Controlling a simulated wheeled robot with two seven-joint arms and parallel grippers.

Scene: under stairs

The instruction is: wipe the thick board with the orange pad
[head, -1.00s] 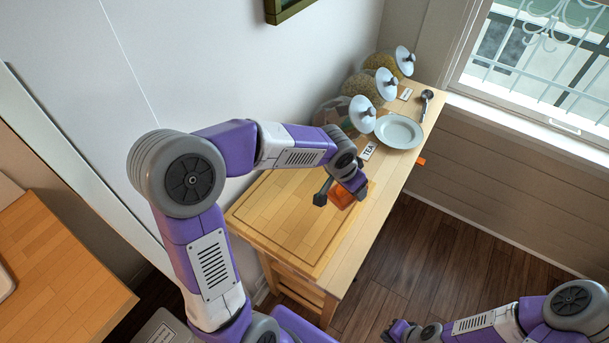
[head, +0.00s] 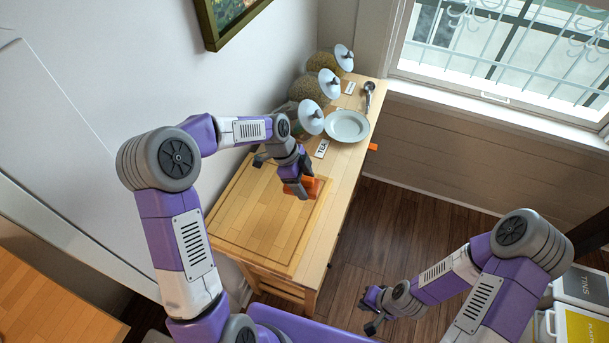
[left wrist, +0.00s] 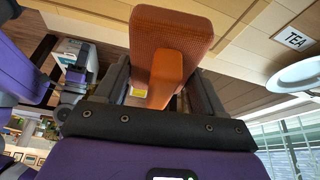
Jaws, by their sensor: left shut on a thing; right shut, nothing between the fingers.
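The thick board (head: 255,222) lies flat on the near part of a wooden side table. My left gripper (head: 301,190) is at the board's far right corner, shut on the orange pad (head: 314,186). In the left wrist view the pad (left wrist: 172,42) shows a wide, textured orange block with a narrower grip between the fingers (left wrist: 160,85). I cannot tell whether the pad touches the board. My right gripper (head: 370,312) is shut and empty, out over the floor to the right of the table.
A wall runs along the left. Bins (head: 585,325) stand at lower right.

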